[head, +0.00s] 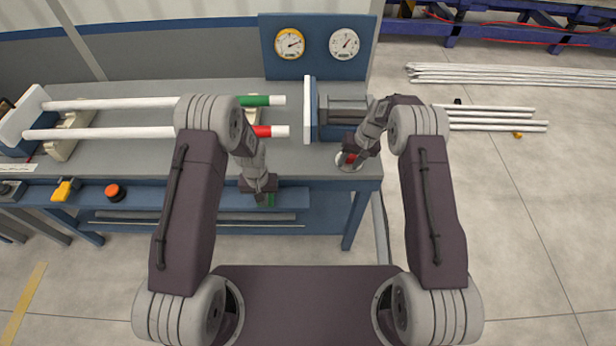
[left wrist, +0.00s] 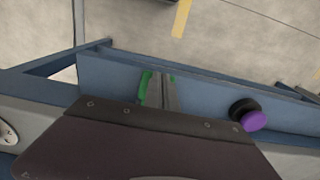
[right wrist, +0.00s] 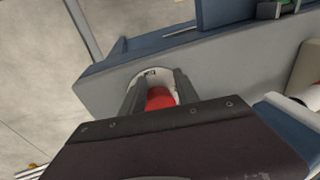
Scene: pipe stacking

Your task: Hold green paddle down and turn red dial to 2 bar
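The green paddle (head: 271,199) is on the bench's front edge, mostly hidden under my left gripper (head: 264,196). In the left wrist view, green (left wrist: 144,86) shows on both sides of my left fingers, which are together over it. I cannot tell how far down the paddle is. The red dial (right wrist: 160,97) sits on a round white scale plate (right wrist: 150,74) near the bench's right front corner. My right gripper (head: 352,160) has its fingers closed on both sides of the dial. The scale's numbers are not readable.
A yellow-rimmed gauge (head: 290,43) and a white gauge (head: 344,44) stand on a blue back panel. Two white pipes, with a green band (head: 255,100) and a red band (head: 264,131), lie on the bench left of a blue clamp block (head: 330,115). An orange button (head: 114,192) is at the front left.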

